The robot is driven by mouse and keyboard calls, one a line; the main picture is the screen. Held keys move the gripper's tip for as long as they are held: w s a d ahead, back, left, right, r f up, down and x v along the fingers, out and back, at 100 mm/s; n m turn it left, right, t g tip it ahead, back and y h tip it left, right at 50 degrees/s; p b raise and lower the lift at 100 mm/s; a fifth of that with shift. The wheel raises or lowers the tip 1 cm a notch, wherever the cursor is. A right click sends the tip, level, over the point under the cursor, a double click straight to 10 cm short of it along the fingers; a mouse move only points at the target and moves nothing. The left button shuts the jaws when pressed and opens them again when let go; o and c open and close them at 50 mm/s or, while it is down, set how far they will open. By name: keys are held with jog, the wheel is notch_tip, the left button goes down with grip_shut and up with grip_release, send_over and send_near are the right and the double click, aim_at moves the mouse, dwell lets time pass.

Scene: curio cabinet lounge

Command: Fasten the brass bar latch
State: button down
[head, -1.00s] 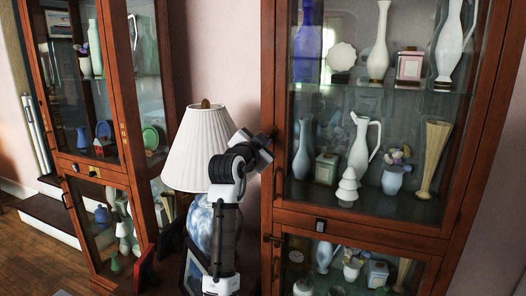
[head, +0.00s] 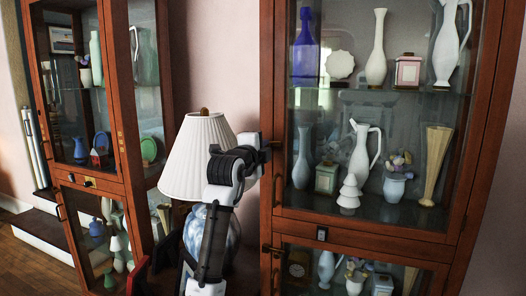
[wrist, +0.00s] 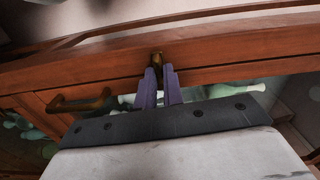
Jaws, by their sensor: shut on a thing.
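The brass bar latch (wrist: 157,57) shows as a small dark brass piece on the reddish-brown wooden cabinet frame (wrist: 230,72), in the wrist view. My gripper (wrist: 160,70) has its two purple fingers close together, one on each side of the latch's lower part, and is shut on it. The fingertips hide part of the latch. In the head view my gripper (head: 270,147) is at the left upright of the right-hand cabinet (head: 360,226), and the latch cannot be made out there.
A dark bar handle (wrist: 78,101) is left of my fingers in the wrist view. A white-shaded lamp (head: 196,160) stands close beside my arm. Behind the cabinet glass are several vases, including a white pitcher (head: 361,150). Another glass cabinet (head: 118,90) stands at the left.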

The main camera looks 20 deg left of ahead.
jog(key=shift+m, duration=0.5)
jog(key=c, duration=1.5)
grip_release()
jog(key=s+b, duration=0.1)
jog(key=s, duration=0.6)
jog(key=s+b, duration=0.2)
jog(key=s, duration=0.4)
jog(key=shift+s+a, duration=0.2)
jog(key=shift+s, duration=0.2)
